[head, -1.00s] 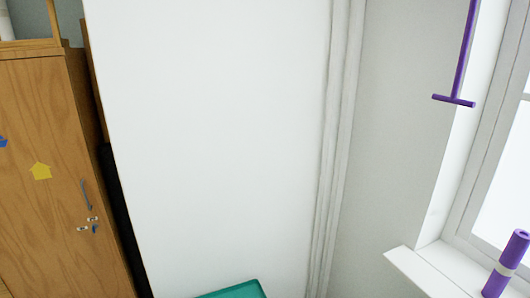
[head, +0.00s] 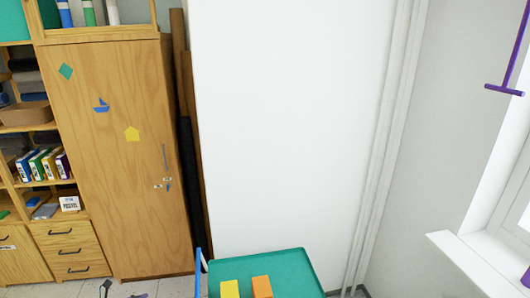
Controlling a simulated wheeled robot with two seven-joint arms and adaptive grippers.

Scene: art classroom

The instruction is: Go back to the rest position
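The task names no other object. The view faces a white wall panel (head: 290,120) between a wooden cabinet and a window.
A teal tray-like top (head: 285,265) with a yellow block (head: 230,289) and an orange block (head: 262,287) is at the bottom centre. A wooden cabinet (head: 125,200) and shelves with books (head: 42,165) stand at left. A window sill (head: 465,262) juts out at right.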

